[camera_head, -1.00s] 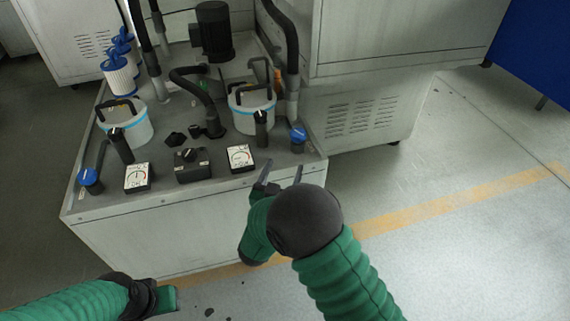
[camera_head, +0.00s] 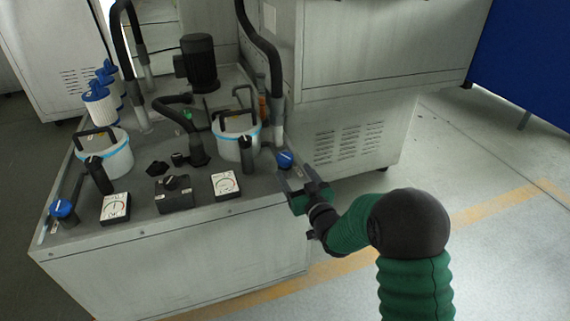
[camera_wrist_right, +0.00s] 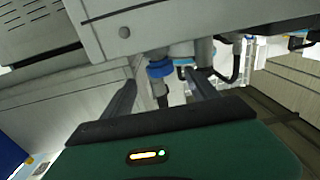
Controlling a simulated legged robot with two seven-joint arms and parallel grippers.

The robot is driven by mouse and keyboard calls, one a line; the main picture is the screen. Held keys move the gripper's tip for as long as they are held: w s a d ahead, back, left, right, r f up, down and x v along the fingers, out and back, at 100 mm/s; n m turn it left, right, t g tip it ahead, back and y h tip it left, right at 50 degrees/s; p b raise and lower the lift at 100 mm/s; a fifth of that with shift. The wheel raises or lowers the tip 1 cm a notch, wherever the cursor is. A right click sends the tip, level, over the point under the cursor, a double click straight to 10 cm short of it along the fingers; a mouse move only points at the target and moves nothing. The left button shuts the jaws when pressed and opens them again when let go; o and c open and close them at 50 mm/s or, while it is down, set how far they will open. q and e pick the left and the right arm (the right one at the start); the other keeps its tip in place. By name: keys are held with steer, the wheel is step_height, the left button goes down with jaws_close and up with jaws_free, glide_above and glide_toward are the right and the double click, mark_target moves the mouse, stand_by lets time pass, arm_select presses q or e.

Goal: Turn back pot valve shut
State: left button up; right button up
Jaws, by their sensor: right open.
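Two white pots with blue bands and black handles stand on the machine's dark top, the right pot (camera_head: 234,146) and the left pot (camera_head: 118,158). A blue valve knob (camera_head: 284,159) is at the right corner beside the right pot. Another blue valve knob (camera_head: 62,209) is at the left front corner. I cannot tell from labels which is the back pot's. My right gripper (camera_head: 296,178) is open and empty, just in front of the right knob. In the right wrist view that blue knob (camera_wrist_right: 160,69) shows between the spread fingers, apart from them. My left gripper is out of view.
Two dial gauges (camera_head: 225,185) (camera_head: 115,208) and a black switch box (camera_head: 174,194) line the front edge. A black hose (camera_head: 262,45) rises behind the right knob. A grey cabinet (camera_head: 350,130) stands close on the right. The floor at right is clear.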

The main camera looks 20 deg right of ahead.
mark_target(288, 164)
steer(key=w, duration=0.2)
steer(key=w+b, duration=0.1)
steer(key=w, duration=0.4)
steer(key=shift+a+f+b, duration=0.15)
steer(key=shift+a+b, duration=0.15)
steer(key=shift+b, duration=0.1)
steer(key=shift+w, duration=0.4)
steer(key=c, duration=1.4)
steer(key=shift+a, duration=0.1)
